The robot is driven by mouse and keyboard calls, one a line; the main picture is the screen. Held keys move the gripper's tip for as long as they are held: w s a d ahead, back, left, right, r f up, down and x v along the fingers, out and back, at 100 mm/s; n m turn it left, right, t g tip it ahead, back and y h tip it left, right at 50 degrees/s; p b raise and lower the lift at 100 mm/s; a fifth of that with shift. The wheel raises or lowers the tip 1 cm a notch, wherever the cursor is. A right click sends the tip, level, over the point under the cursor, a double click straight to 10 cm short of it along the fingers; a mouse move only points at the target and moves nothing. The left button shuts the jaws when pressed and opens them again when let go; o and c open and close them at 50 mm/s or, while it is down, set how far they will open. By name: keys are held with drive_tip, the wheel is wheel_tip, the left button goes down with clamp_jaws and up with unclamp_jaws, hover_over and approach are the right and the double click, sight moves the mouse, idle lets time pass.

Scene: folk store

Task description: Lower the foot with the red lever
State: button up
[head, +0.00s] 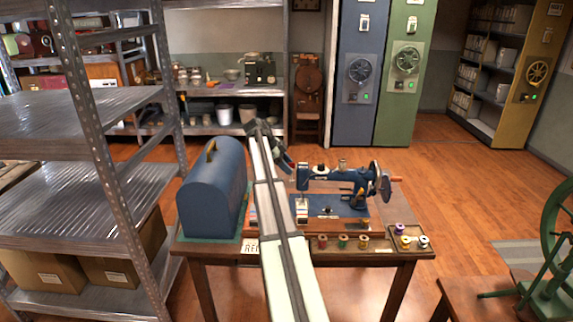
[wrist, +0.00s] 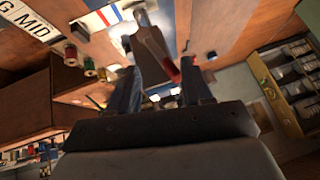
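The blue sewing machine (head: 335,178) stands on its blue base on a wooden table, its head at the left and handwheel at the right. My gripper (head: 283,157) is at the left of the machine's head, above the table. In the wrist view, my gripper (wrist: 160,74) has its two fingers apart. A small red part, likely the red lever (wrist: 172,70), shows close to the right finger. I cannot tell if a finger touches the lever. The foot is not clearly visible.
A blue domed case (head: 212,188) stands left of my arm on the table. Several thread spools (head: 343,241) line the front edge, with a small spool tray (head: 411,243) at the right. A metal shelf (head: 85,120) stands at the left.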

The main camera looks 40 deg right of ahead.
drive_tip(key=shift+s+a, duration=0.65)
drive_tip(key=shift+s, duration=0.05)
drive_tip(key=shift+f, duration=0.1)
drive_tip(key=shift+s+a+f, duration=0.25)
drive_tip(key=shift+s+a, duration=0.25)
drive_tip(key=shift+a, duration=0.05)
drive_tip(key=shift+s+a+f, duration=0.45)
drive_tip(key=shift+s+f, duration=0.05)
drive_tip(key=shift+w+d+r, duration=0.15)
drive_tip(key=shift+w+d+r, duration=0.1)
drive_tip(key=shift+w+r, duration=0.05)
